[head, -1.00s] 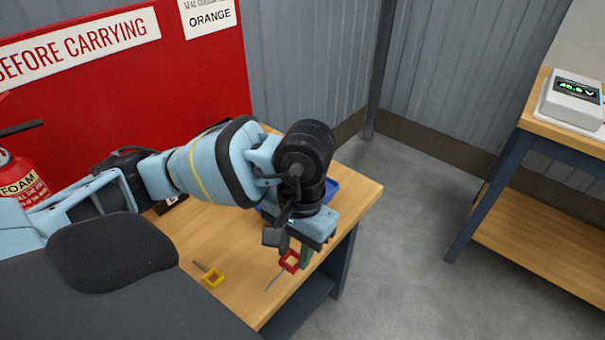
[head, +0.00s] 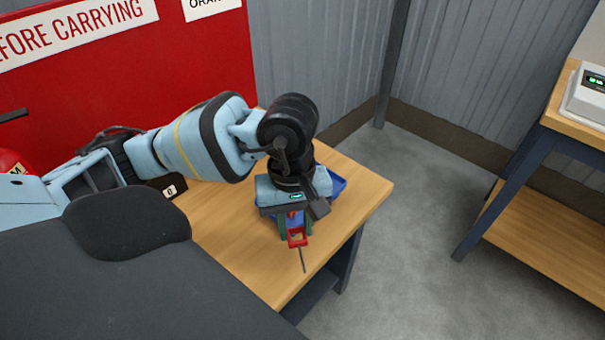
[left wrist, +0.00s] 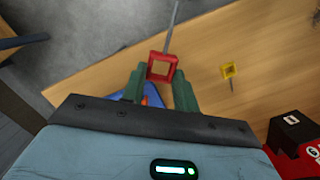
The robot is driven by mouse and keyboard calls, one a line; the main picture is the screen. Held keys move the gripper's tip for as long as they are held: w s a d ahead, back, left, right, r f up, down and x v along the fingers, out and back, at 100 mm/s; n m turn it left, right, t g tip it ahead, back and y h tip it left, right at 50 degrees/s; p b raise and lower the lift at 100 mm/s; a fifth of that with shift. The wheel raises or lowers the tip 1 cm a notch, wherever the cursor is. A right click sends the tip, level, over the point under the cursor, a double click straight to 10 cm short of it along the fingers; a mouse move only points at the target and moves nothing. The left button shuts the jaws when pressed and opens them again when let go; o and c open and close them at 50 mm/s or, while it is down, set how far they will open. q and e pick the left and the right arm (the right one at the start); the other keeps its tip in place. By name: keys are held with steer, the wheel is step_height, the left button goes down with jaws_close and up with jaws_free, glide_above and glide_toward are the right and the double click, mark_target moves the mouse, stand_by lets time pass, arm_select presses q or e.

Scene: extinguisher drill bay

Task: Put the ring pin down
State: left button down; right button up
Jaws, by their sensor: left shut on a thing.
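The red ring pin (head: 299,242) has a square red ring and a thin grey shaft. My left gripper (head: 296,230) is shut on its ring, over the front part of the wooden table (head: 235,222). The shaft points away from the fingers, toward the table's front edge. In the left wrist view the red ring (left wrist: 152,68) sits between the green fingertips, with the shaft running to the top edge. I cannot tell how high the pin is above the table. My right gripper is not in view.
A blue tray (head: 338,184) is behind the left gripper, partly hidden. A black block (head: 170,189) with a white label stands at the table's left. Bare wood lies left of the gripper.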

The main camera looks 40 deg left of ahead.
arm_select(q)
steer(key=n, duration=0.4)
steer(key=shift+w+a+f+t, duration=0.1)
steer(key=shift+a+f+t, duration=0.2)
steer(key=shift+a, duration=0.1)
steer(key=a+n+b, duration=0.1)
steer(key=n, duration=0.9)
steer(key=w+a+f+n+y+b, duration=0.1)
steer(key=a+n, duration=0.1)
steer(key=n, duration=0.8)
steer(key=a+n+t, duration=0.1)
steer(key=a+n, duration=0.1)
steer(key=n, duration=0.8)
steer(key=shift+w+a+f+y+b, duration=0.15)
steer(key=shift+y+b, duration=0.25)
steer(key=w+a, duration=0.1)
steer(key=w, duration=0.3)
steer(key=w+a+f, duration=0.1)
steer(key=w, duration=0.4)
steer(key=w+a, duration=0.1)
steer(key=w, duration=0.4)
steer(key=shift+w+a+f, duration=0.15)
steer(key=shift+a+f, duration=0.05)
steer(key=shift+a, duration=0.2)
steer(key=shift+w+a, duration=0.1)
steer(key=shift+w, duration=0.15)
steer(key=shift+w, duration=0.1)
